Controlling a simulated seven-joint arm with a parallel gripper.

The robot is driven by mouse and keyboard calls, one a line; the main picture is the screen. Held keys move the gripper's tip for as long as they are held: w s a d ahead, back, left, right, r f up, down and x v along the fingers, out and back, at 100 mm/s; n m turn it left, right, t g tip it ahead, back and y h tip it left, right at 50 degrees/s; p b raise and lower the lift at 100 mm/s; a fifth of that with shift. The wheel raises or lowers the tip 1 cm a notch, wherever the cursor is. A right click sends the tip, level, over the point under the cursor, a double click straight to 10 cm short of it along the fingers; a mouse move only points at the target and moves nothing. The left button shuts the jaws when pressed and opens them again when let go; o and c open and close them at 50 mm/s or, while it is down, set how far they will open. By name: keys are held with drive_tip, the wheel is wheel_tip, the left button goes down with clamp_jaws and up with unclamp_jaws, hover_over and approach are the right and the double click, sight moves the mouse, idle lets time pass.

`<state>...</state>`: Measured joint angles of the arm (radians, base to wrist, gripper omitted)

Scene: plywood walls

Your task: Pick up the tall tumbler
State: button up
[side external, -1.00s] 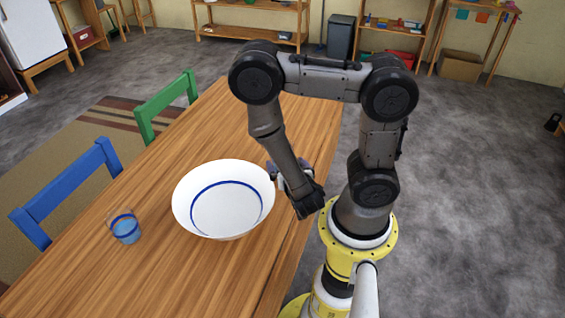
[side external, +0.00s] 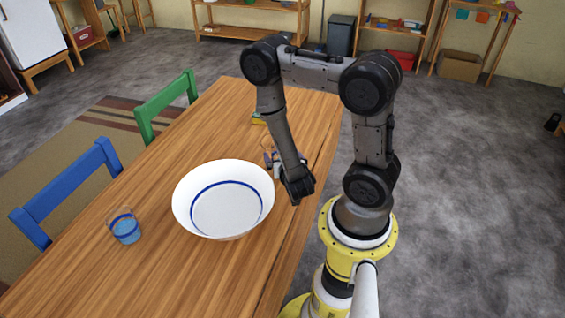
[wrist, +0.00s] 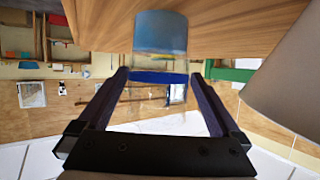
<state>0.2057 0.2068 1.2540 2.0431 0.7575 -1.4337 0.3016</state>
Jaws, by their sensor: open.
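The tall tumbler (wrist: 160,35) is clear with a blue-tinted base and a dark blue band, and appears inverted in the wrist view. My gripper (wrist: 160,75) is open, with one dark finger on each side of the tumbler's picture. I cannot tell whether either finger touches the glass. In the side view my gripper (side external: 269,158) is low over the table beyond the bowl, and the tumbler there is mostly hidden or too faint to make out. A short blue-tinted glass (side external: 125,229) stands at the left of the bowl.
A large white bowl (side external: 223,170) with a blue ring stands close to my gripper; its pale side fills the right of the wrist view (wrist: 290,90). Blue and green chairs line the left edge.

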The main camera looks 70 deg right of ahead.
drive_tip(key=shift+x, duration=1.65)
drive_tip(key=shift+c, duration=0.2)
drive_tip(key=c, duration=1.3)
drive_tip(key=shift+r, duration=0.1)
